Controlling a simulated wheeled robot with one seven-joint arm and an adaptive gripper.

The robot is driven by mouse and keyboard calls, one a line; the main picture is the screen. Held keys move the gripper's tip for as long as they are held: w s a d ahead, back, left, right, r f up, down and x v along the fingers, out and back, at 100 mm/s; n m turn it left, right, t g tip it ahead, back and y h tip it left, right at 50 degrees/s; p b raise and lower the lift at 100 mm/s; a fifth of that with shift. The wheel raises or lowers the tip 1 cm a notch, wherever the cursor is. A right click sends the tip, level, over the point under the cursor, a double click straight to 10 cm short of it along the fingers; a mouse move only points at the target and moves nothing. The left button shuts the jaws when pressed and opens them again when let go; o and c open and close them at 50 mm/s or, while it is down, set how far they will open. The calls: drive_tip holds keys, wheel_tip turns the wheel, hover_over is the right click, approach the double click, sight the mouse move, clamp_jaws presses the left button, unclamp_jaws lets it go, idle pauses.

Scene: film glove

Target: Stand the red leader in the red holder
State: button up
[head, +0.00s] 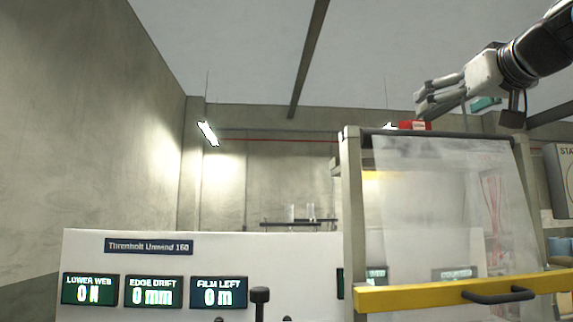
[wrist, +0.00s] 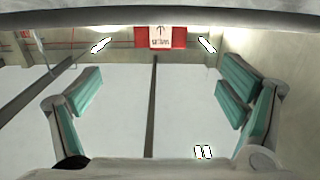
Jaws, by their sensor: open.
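My gripper (head: 424,100) is raised at the upper right of the head view, above the machine's frame. Its teal finger pads are wide apart in the wrist view (wrist: 160,105), with nothing between them. A small red piece with a pale label (head: 415,126) shows just below the fingertips in the head view. A red panel with a white arrow label (wrist: 160,37) shows beyond the fingers in the wrist view. I cannot tell whether these are the same thing, or which is the leader. I cannot make out a red holder in either view.
A white machine panel (head: 200,250) with several displays stands ahead. To its right, a frame carries a hanging translucent sheet (head: 420,200) and a yellow bar (head: 420,296) with a black handle (head: 497,295). A concrete wall (head: 80,120) is at left. Space above the panel is open.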

sight(419, 124)
drive_tip(key=w+p, duration=0.3)
drive_tip(key=w, duration=0.9)
drive_tip(key=shift+w, duration=0.15)
drive_tip(key=shift+c, duration=0.2)
drive_tip(key=c, duration=1.2)
